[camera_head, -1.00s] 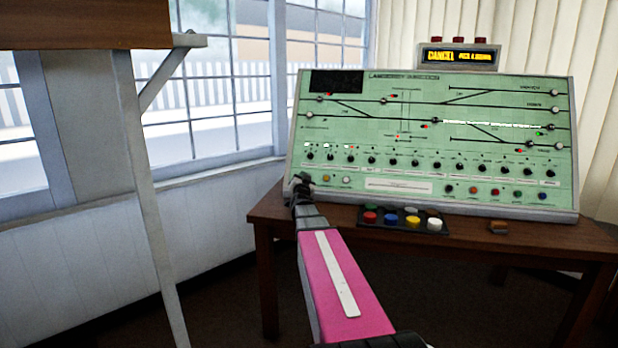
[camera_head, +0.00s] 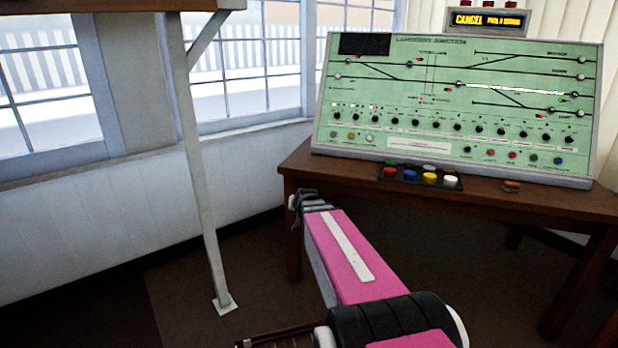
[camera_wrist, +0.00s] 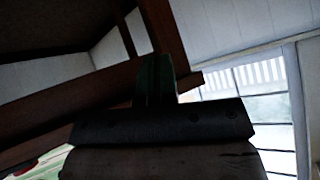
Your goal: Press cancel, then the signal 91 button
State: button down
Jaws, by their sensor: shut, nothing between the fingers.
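The green signal panel (camera_head: 450,75) stands tilted on the desk in the head view, with track lines, a row of dark knobs (camera_head: 457,125) and coloured buttons below them. The labels are too small to read, so I cannot tell which is cancel or signal 91. A display (camera_head: 488,20) above the panel shows "CANCEL" in amber, with smaller unclear text beside it. My gripper's fingers (camera_wrist: 155,78) are together and empty in the wrist view, close to a brown wooden edge. In the head view the far end of my arm is left of the desk's front; the fingers are not distinct there.
A black tray (camera_head: 405,180) of red, blue, yellow, white and other buttons lies before the panel. A small brown block (camera_head: 511,187) sits to its right. The brown desk (camera_head: 450,203) has legs below. A pale post (camera_head: 205,170) stands left, with windows behind.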

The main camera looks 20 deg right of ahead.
jog(key=s+a+f+n+g, duration=0.1)
jog(key=s+a+f+g, duration=0.1)
jog(key=s, duration=0.5)
jog(key=s+a+f+n+g, duration=0.1)
jog(key=s+a+f+g, duration=0.1)
jog(key=s+f+g, duration=0.2)
jog(key=s+a+f+n+g, duration=0.1)
jog(key=s+a+f+g, duration=0.1)
jog(key=s, duration=0.8)
jog(key=shift+a+f+g, duration=0.2)
jog(key=shift+f+g, duration=0.55)
jog(key=shift+g, duration=0.15)
jog(key=shift+s, duration=0.1)
